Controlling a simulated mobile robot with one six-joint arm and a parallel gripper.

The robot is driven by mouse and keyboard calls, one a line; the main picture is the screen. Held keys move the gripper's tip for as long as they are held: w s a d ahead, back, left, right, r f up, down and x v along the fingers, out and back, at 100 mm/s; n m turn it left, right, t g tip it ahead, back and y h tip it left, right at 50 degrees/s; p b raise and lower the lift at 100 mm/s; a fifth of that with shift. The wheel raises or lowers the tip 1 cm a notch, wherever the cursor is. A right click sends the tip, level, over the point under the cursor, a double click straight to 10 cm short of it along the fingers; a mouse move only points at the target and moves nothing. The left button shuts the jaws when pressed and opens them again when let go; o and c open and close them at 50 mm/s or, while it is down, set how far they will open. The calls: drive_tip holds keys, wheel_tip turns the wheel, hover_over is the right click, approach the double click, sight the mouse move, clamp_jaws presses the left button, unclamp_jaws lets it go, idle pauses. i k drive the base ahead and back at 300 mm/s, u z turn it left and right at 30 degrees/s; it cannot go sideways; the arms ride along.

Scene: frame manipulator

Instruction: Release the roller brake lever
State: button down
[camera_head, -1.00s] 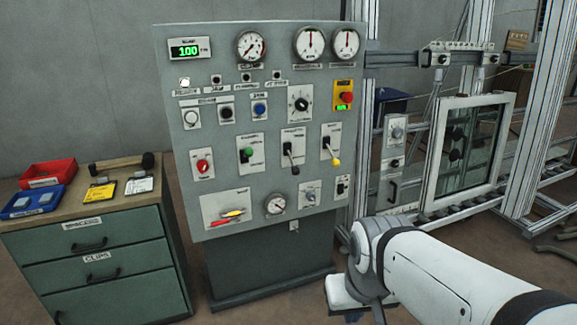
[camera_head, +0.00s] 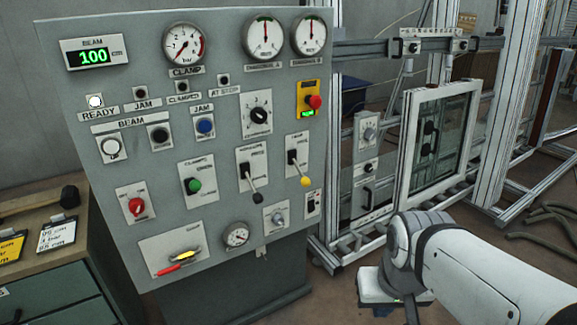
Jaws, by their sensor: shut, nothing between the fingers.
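The grey control panel (camera_head: 75,120) stands at the left and middle of the head view. Two levers sit side by side on its lower right part. One has a dark knob (camera_head: 257,198), the other a yellow knob (camera_head: 305,181). Both levers point down and slightly right. The small print on their plates is too blurred to tell for sure which is the roller brake. My white arm (camera_head: 480,270) comes in from the lower right, in front of and below the panel's right side, apart from both levers. My gripper's fingers do not show.
A green drawer cabinet (camera_head: 55,285) stands at the left, close to the panel. Right of the panel is an aluminium frame with rollers and a framed glass pane (camera_head: 440,140). A red-tipped clamp handle (camera_head: 175,268) sits low on the panel. Dark hoses lie on the floor at right.

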sight(257, 197)
drive_tip(key=z, duration=0.05)
drive_tip(key=i, duration=1.2)
drive_tip(key=u, duration=0.6)
